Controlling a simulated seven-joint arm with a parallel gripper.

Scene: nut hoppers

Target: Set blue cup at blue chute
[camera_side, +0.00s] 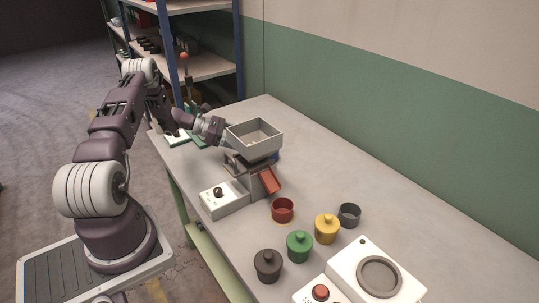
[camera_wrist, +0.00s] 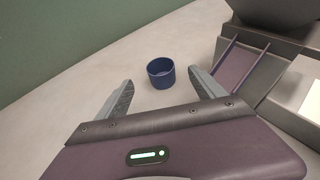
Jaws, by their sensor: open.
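The blue cup (camera_wrist: 161,76) stands upright on the table in the wrist view, empty as far as I can see. My gripper (camera_wrist: 160,88) is open, its two fingers pointing toward the cup from either side, with the cup a little beyond the fingertips. In the side view the hopper hides my fingers. A small blue patch shows behind the hopper there; I cannot tell whether it is cup or chute.
The grey hopper (camera_side: 253,136) stands above its base, with a red chute (camera_side: 270,180) and a red cup (camera_side: 282,211) in front. A control box (camera_side: 222,198) adjoins it. Green (camera_side: 299,247), yellow (camera_side: 326,230) and dark lidded pots (camera_side: 267,267) stand nearer. The wall side is clear.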

